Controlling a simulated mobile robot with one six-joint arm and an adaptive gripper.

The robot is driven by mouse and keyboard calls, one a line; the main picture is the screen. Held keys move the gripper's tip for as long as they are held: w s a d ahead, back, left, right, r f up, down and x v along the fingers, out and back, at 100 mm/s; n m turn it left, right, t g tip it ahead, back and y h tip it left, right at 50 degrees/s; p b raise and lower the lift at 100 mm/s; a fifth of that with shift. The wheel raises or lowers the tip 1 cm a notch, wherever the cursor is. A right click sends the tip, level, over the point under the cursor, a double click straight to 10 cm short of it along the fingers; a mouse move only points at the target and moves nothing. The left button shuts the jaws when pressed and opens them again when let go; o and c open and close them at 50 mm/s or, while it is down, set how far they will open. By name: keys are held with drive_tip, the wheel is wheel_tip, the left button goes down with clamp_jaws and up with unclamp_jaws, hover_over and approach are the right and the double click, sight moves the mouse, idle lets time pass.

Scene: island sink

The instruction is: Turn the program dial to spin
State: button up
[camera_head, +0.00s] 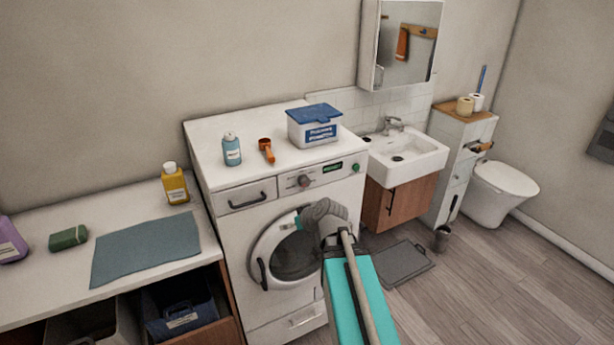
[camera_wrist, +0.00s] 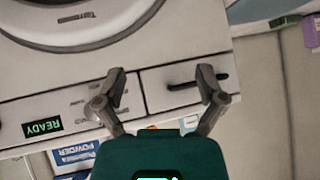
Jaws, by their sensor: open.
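The program dial (camera_head: 304,181) is a small grey knob on the washing machine's (camera_head: 232,230) front panel, between the detergent drawer (camera_head: 246,197) and the green display (camera_head: 333,168). My gripper (camera_head: 284,224) is in front of the machine, lower than the dial in the head view and overlapping the door. In the wrist view the picture is upside down; my gripper (camera_wrist: 163,78) is open with nothing between its fingers. The drawer front (camera_wrist: 185,86) lies behind them. The display (camera_wrist: 42,127) reads READY. The left finger covers the dial area there, and I cannot make out the dial's setting.
A counter (camera_head: 135,218) is at left, a sink (camera_head: 405,155) at right. The round door (camera_head: 257,240) has a protruding handle.

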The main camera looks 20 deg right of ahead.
sight(306, 183)
drive_tip(key=w+d+r+m+t+h+p, duration=0.1)
drive_tip(key=d+r+t, duration=0.3)
drive_tip(key=d+r, duration=0.4)
drive_tip(key=d+h+p, duration=0.1)
drive_tip(key=d, duration=0.2)
drive_tip(key=shift+w+d+r+t, duration=0.15)
drive_tip(key=shift+w+d+t, duration=0.1)
drive_tip(key=shift+t, duration=0.05)
drive_tip(key=shift+w, duration=0.1)
drive_tip(key=b+x, duration=0.5)
drive_tip(key=x, duration=0.8)
drive_tip(key=shift+w+d+f, duration=0.15)
drive_tip(key=shift+w+f, duration=0.1)
drive_tip(key=shift+f, duration=0.05)
drive_tip(key=c, duration=1.1)
drive_tip(key=shift+c, duration=0.2)
drive_tip(key=shift+m, duration=0.3)
